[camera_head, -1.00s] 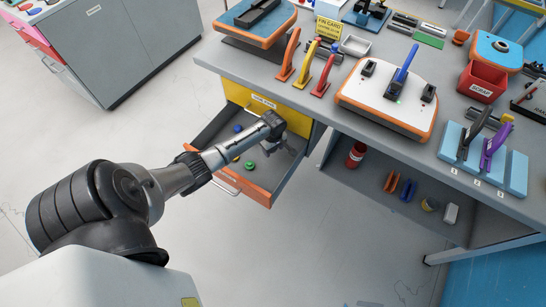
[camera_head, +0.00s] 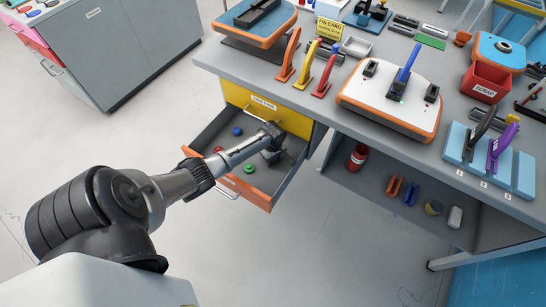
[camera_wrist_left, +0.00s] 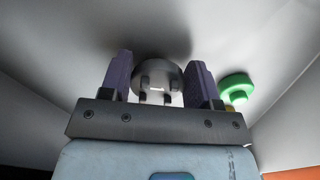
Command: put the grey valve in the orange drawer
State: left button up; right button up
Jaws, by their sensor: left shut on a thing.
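The orange drawer (camera_head: 257,199) is pulled open under the bench. My left gripper (camera_head: 272,156) is down inside it, near its right side. In the left wrist view, the purple fingers of the gripper (camera_wrist_left: 159,72) are shut on the grey valve (camera_wrist_left: 157,77), a round grey piece with short prongs. The valve is close to the drawer floor; I cannot tell whether it touches. In the head view the hand and wrist hide the valve. My right gripper is out of view.
A green valve (camera_head: 249,168) lies in the drawer, right of the gripper in the wrist view (camera_wrist_left: 237,88). A blue piece (camera_head: 238,131) and a red piece (camera_head: 218,149) are also inside. A closed yellow drawer (camera_head: 262,106) is above. Drawer walls surround the gripper.

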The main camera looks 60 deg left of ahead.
pick_arm(q)
jog(key=o, duration=0.9)
jog(key=shift+r+p, duration=2.8)
jog(key=shift+r, duration=3.35)
